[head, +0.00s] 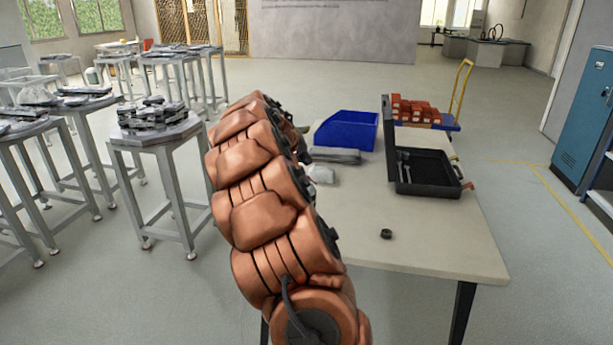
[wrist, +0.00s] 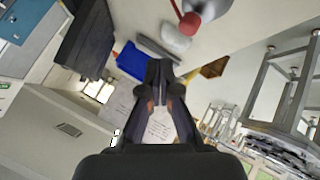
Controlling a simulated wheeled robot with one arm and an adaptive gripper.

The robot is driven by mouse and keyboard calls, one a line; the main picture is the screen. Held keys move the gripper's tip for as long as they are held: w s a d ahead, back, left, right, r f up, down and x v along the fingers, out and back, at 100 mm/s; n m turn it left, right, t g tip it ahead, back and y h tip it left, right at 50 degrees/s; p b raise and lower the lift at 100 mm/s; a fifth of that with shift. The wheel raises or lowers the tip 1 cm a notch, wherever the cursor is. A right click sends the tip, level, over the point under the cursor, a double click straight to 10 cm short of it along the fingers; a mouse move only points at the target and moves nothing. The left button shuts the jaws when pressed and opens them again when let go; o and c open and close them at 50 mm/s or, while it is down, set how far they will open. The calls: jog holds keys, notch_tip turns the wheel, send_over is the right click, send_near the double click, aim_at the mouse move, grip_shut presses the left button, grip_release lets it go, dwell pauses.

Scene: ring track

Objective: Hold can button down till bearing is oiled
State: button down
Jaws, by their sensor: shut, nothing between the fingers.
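A small dark ring (head: 386,233), which looks like the bearing, lies on the near part of the table top in the head view. In the wrist view, a grey can (wrist: 210,7) with a red top (wrist: 190,23) and a thin red straw is at the upper edge, partly cut off. My gripper (wrist: 163,68) is shut and empty in the wrist view, with its fingertips apart from the can. In the head view my copper-coloured arm hides the gripper and the left part of the table. I cannot make out the can there. No oil shows on the ring.
The table (head: 440,240) holds a blue bin (head: 346,131), an open black toolbox (head: 425,172), a grey flat item (head: 335,155) and a whitish lump (head: 322,174). Red parts (head: 415,111) sit on a cart behind. Stools (head: 157,135) stand left. The table's near right is clear.

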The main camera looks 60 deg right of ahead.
jog(key=shift+r+p, duration=0.3)
jog(key=shift+r, duration=1)
jog(key=s+a+f+n+y+p, duration=0.1)
jog(key=s+a+y, duration=0.25)
jog(key=a, duration=1.35)
jog(key=s+a+f+n+y+p, duration=0.15)
jog(key=s+a, duration=0.25)
jog(key=a, duration=1.3)
jog(key=s+a+f+n+g+y, duration=0.1)
jog(key=s+a+f+n+y, duration=0.1)
jog(key=s+a, duration=0.7)
jog(key=s+a+f+n+g+y, duration=0.1)
jog(key=s+a+f+n+y, duration=0.1)
jog(key=s+a, duration=0.7)
jog(key=a+f+n, duration=0.1)
jog(key=a+n, duration=0.1)
jog(key=a, duration=0.2)
jog(key=shift+s+a+f+p, duration=0.15)
jog(key=shift+s+p, duration=0.15)
jog(key=shift+s, duration=0.05)
